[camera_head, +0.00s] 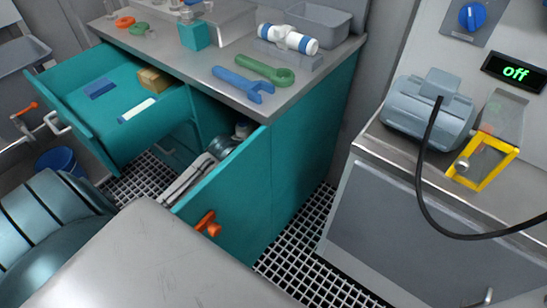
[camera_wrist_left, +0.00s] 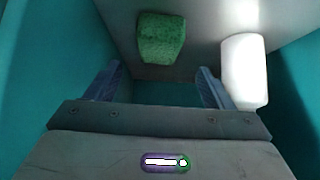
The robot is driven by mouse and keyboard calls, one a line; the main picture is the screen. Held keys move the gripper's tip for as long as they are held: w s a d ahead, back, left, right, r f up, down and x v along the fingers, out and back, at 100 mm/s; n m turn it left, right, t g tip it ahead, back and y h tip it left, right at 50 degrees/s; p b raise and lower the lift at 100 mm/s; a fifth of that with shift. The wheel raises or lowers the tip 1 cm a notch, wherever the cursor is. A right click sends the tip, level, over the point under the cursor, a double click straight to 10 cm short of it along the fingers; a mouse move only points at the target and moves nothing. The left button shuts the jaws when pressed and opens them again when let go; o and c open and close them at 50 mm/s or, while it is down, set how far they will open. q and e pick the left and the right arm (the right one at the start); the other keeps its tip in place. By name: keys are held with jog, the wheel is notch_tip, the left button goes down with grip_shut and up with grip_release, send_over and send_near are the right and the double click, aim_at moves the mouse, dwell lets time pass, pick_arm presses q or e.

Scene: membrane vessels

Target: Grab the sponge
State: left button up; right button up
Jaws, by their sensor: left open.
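A green, rough-textured block that looks like the sponge (camera_wrist_left: 161,38) shows in the left wrist view, at top centre on a grey surface between teal walls. My left gripper (camera_wrist_left: 157,86) is open, with its two dark fingers spread wide and nothing between them. The sponge lies beyond the fingertips, roughly in line with the gap and apart from them. I cannot make out the green sponge or the left gripper's fingers in the head view. My right gripper is in neither view.
A white rounded container (camera_wrist_left: 245,70) stands close beside the right finger. In the head view, a teal drawer (camera_head: 85,140) is pulled out, holding a tan block (camera_head: 154,80) and a blue block (camera_head: 100,88). A cabinet door with an orange handle (camera_head: 208,224) stands open.

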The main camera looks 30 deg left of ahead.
pick_arm(q)
jog(key=b+x, duration=0.1)
jog(key=x, duration=0.6)
jog(key=shift+s+d+f, duration=0.1)
jog(key=shift+d, duration=0.05)
jog(key=shift+c, duration=0.2)
jog(key=c, duration=1)
